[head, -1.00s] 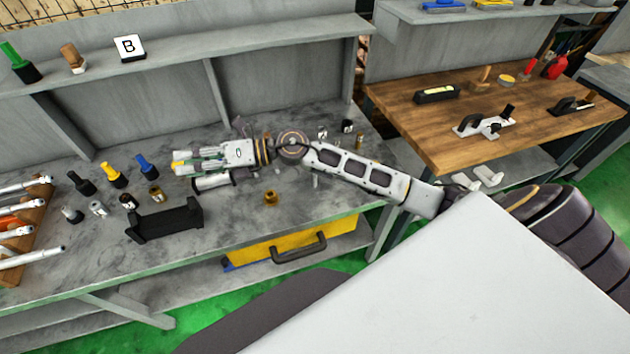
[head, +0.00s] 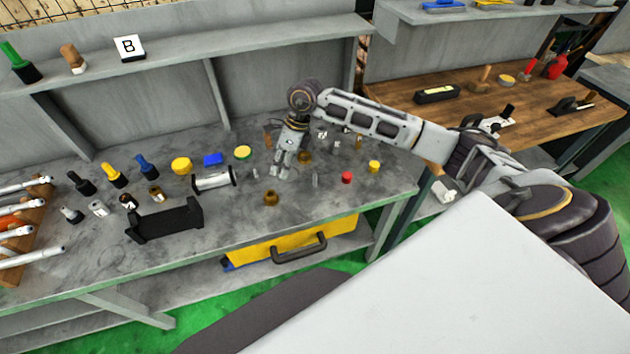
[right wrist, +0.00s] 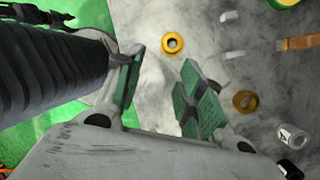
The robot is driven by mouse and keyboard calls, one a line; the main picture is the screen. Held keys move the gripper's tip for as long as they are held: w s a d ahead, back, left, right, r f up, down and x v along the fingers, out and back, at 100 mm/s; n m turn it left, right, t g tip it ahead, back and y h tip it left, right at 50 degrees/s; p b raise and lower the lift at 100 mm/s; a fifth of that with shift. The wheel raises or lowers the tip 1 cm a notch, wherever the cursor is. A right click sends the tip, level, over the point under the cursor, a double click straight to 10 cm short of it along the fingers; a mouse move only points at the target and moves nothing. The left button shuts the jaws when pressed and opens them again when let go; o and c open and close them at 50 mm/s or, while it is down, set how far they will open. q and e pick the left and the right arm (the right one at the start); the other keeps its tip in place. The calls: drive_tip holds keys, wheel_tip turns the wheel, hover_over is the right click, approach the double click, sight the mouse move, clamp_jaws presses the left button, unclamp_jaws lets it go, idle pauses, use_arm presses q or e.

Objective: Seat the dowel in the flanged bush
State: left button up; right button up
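A brass flanged bush (head: 271,198) with a central hole sits on the grey bench, towards its front edge; it also shows in the right wrist view (right wrist: 172,43). A second brass round piece (head: 305,157) lies farther back and right, also in the right wrist view (right wrist: 245,101). A thin grey pin (head: 315,180), possibly the dowel, stands on the bench right of the bush. A small grey piece (right wrist: 235,54) lies beyond the fingers; which one is the dowel I cannot tell. My right gripper (head: 282,170) points down behind the bush, open and empty (right wrist: 163,88). My left gripper is out of view.
A white spool-like cylinder (head: 214,180) and a black cradle (head: 166,220) stand to the left. A red piece (head: 347,178) and a yellow piece (head: 374,166) stand to the right. Several coloured-handled tools stand farther left. The bench front around the bush is fairly clear.

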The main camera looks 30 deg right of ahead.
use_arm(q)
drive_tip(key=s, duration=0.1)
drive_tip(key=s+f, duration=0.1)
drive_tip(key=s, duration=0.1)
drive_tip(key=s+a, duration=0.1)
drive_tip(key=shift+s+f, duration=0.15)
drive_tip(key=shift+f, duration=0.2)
use_arm(e)
drive_tip(key=d+r+h, duration=0.1)
drive_tip(key=d+h, duration=0.3)
drive_tip(key=d, duration=0.7)
drive_tip(key=shift+d+r+m+g, duration=0.2)
drive_tip(key=shift+m+g, duration=0.1)
drive_tip(key=shift+g, duration=0.1)
drive_tip(key=shift+w+f, duration=0.1)
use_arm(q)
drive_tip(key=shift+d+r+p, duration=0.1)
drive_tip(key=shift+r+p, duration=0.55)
use_arm(e)
hover_over(315, 175)
drive_tip(key=shift+f, duration=4.25)
drive_tip(key=shift+f+p, duration=0.4)
drive_tip(key=shift+f, duration=0.4)
drive_tip(key=shift+f+p, duration=0.4)
drive_tip(key=shift+f, duration=1.4)
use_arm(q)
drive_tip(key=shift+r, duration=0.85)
